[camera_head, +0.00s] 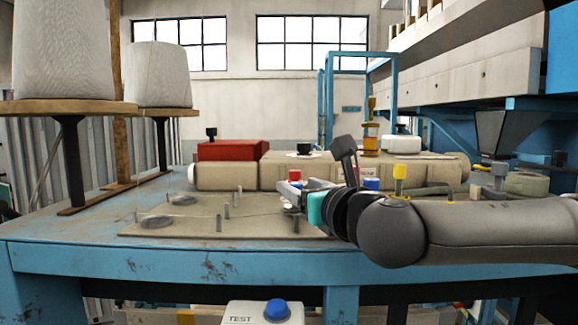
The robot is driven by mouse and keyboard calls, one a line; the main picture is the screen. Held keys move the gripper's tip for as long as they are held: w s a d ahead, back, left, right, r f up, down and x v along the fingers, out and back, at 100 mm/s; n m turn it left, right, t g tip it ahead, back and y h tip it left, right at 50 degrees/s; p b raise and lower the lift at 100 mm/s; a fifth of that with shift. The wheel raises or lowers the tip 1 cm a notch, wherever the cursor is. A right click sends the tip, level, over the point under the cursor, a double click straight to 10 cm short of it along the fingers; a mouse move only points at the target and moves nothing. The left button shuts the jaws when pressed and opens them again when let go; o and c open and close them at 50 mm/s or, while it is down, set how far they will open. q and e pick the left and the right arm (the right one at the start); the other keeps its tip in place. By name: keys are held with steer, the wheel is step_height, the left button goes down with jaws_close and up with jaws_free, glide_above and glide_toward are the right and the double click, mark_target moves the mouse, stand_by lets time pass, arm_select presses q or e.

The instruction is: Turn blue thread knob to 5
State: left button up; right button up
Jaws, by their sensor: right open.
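A small blue knob (371,184) shows on the front of the beige machine body (225,177), partly hidden behind my right arm. Its number marks are too small to read. My right gripper (291,188) reaches in from the right and points left, its fingers open. It is left of the blue knob, near a small red knob (295,174). I cannot tell whether the fingers touch that red knob. A yellow knob (400,172) stands behind my right forearm. My left gripper is not in view.
A blue worktable (120,262) carries a flat plate (200,231) with small upright pins and thread. Large white thread cones (158,73) stand on wooden shelves at left. A red box (232,150) sits on the machine. A TEST box with a blue button (276,309) is in front, below.

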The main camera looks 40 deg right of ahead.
steer(key=shift+w+r+p, duration=0.1)
steer(key=shift+r+p, duration=0.05)
steer(key=shift+p, duration=0.25)
steer(key=shift+w, duration=0.35)
steer(key=shift+p+x, duration=0.75)
steer(key=shift+x, duration=1.5)
steer(key=shift+c, duration=0.2)
jaws_close()
